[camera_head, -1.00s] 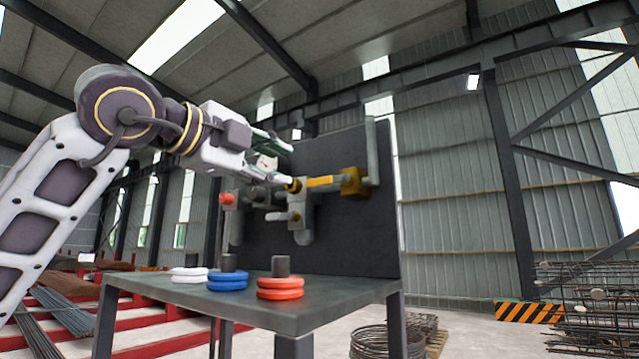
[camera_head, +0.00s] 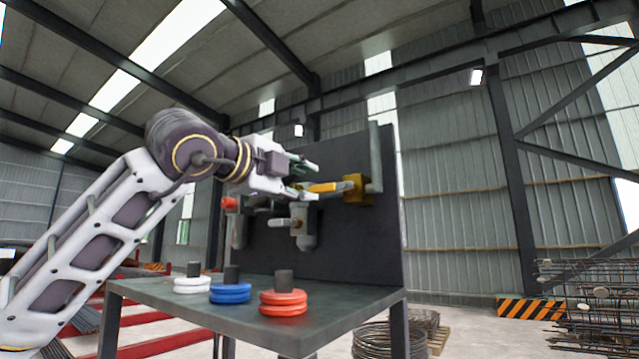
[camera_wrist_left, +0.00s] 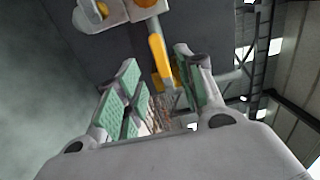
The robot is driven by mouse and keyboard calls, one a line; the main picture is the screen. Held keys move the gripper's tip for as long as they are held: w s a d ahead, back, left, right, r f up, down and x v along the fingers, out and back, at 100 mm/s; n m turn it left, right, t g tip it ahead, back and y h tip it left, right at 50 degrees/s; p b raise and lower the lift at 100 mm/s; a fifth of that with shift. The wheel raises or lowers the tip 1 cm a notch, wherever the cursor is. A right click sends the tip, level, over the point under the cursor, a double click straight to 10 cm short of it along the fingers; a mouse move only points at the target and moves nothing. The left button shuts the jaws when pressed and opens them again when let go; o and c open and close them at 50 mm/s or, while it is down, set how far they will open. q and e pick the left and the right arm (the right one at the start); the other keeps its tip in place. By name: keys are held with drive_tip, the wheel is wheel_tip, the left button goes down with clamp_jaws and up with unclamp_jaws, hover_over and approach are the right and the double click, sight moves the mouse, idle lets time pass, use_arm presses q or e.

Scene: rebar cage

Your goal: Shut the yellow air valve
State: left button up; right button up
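The yellow valve lever (camera_head: 322,187) lies near level on the pipework of the dark upright panel, beside a yellow valve body (camera_head: 356,189). My left gripper (camera_head: 306,181) is at the lever's left end, with one finger above and one below it in this view. In the left wrist view the lever (camera_wrist_left: 160,60) shows between the two green-padded fingers (camera_wrist_left: 156,58). The fingers are apart, with a gap on both sides of the lever; touch cannot be told. My right gripper is out of view.
The dark panel (camera_head: 350,245) stands behind a metal table (camera_head: 180,290). White (camera_head: 193,286), blue (camera_head: 230,293) and red (camera_head: 283,302) rings sit around posts on it. A red knob (camera_head: 229,203) and grey pipes (camera_head: 303,225) are close below my gripper.

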sight(322, 190)
use_arm(q)
drive_tip(key=p+x, duration=0.1)
drive_tip(key=x, duration=0.3)
drive_tip(key=shift+w+d+p, duration=0.2)
drive_tip(key=shift+w+p, duration=0.1)
drive_tip(key=shift+p, duration=0.1)
drive_tip(key=shift+p+x, duration=0.35)
drive_tip(key=shift+x, duration=0.6)
drive_tip(key=c, duration=0.7)
clamp_jaws()
drive_tip(key=shift+f, duration=0.1)
